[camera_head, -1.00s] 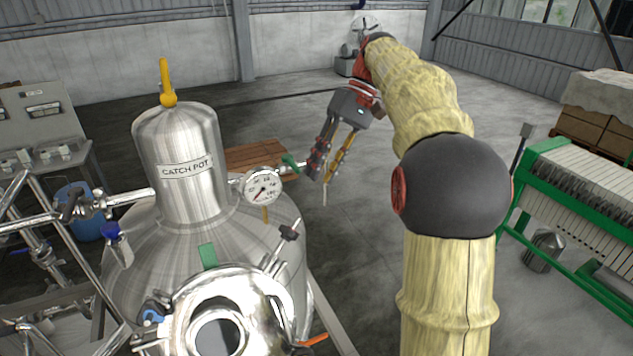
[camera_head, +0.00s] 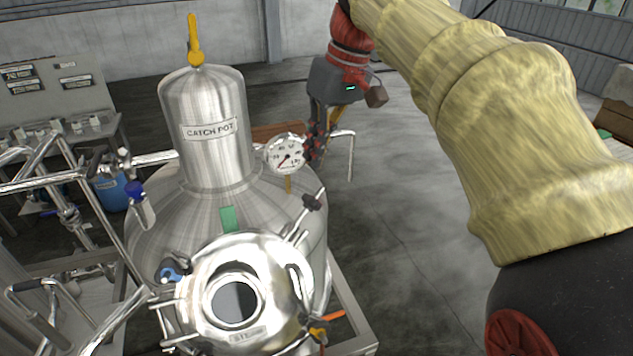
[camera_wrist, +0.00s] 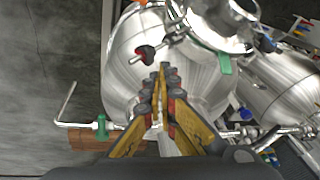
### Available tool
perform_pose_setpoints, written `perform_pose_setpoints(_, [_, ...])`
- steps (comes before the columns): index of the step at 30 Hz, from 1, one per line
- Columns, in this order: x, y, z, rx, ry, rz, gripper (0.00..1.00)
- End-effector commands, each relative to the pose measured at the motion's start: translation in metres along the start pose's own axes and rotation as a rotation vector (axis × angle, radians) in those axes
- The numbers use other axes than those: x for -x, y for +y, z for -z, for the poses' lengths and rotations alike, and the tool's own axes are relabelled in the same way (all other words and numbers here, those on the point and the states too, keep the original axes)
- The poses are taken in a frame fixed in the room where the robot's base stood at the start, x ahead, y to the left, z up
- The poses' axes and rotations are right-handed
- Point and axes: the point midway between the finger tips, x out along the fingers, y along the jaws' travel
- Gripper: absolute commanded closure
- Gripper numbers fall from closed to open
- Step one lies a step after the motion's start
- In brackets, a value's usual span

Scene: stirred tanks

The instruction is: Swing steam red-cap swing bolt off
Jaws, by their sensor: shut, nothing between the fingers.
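The steel tank labelled CATCH POT (camera_head: 208,130) has a round manway (camera_head: 235,295) at its front with swing bolts around its rim. A bolt with a dark cap (camera_head: 312,202) stands out at the rim's upper right. In the wrist view a bolt with a red and black cap (camera_wrist: 145,53) lies beyond and left of my fingertips, apart from them; it appears to be the same bolt. My gripper (camera_head: 318,150) hangs behind and right of the pressure gauge (camera_head: 286,154), which partly hides it. In the wrist view my gripper (camera_wrist: 161,68) is shut and empty, over the tank.
A blue-capped bolt (camera_head: 170,272) and a yellow-orange one (camera_head: 318,333) sit elsewhere on the rim. A bent pipe with a green valve handle (camera_wrist: 101,127) sticks out beside the tank. Pipework (camera_head: 60,190) crowds the left. Open floor (camera_head: 405,190) lies to the right.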

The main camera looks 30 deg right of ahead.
Motion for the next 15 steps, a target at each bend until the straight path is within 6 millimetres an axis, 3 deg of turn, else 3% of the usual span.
perform_pose_setpoints(6, [-0.011,0.035,0.015,0.031,0.082,-0.141,1.0])
perform_pose_setpoints(11, [-0.016,0.041,0.023,0.042,0.104,-0.158,1.0])
perform_pose_setpoints(15, [-0.034,0.043,0.024,0.042,0.102,-0.156,1.0])
